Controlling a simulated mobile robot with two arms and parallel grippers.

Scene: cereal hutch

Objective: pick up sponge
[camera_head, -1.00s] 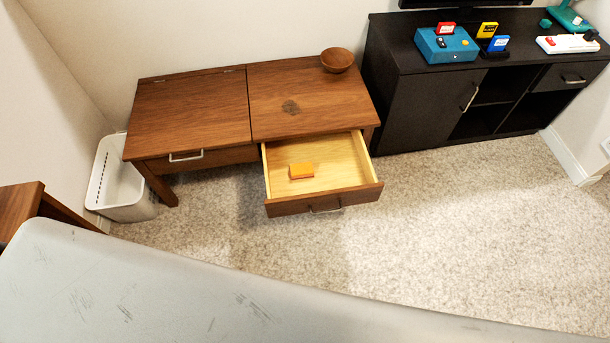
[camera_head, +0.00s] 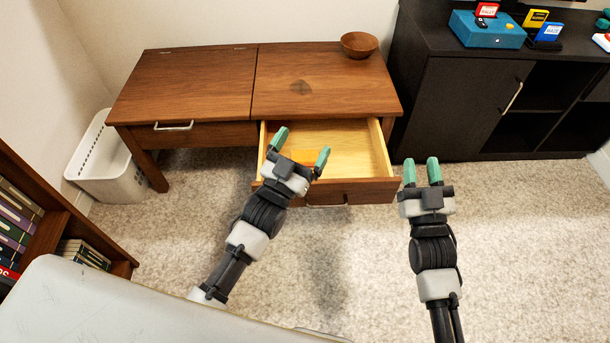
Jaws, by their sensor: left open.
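The orange sponge (camera_head: 309,158) lies on the pale wooden floor of the open drawer (camera_head: 345,139), and its near part is hidden by my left gripper. My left gripper (camera_head: 301,148) is open, with its green fingers wide apart. It is over the drawer's front left part, and the sponge shows between its fingers. I cannot tell how high the gripper is above it. My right gripper (camera_head: 421,165) is right of the drawer, with its two green fingers close together and nothing seen between them.
The brown wooden desk (camera_head: 190,87) holds the drawer and carries a wooden bowl (camera_head: 360,44). A dark cabinet (camera_head: 463,100) stands at the right. A white bin (camera_head: 105,165) is left of the desk, and a bookshelf (camera_head: 62,222) is at the lower left. Carpet is free in front.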

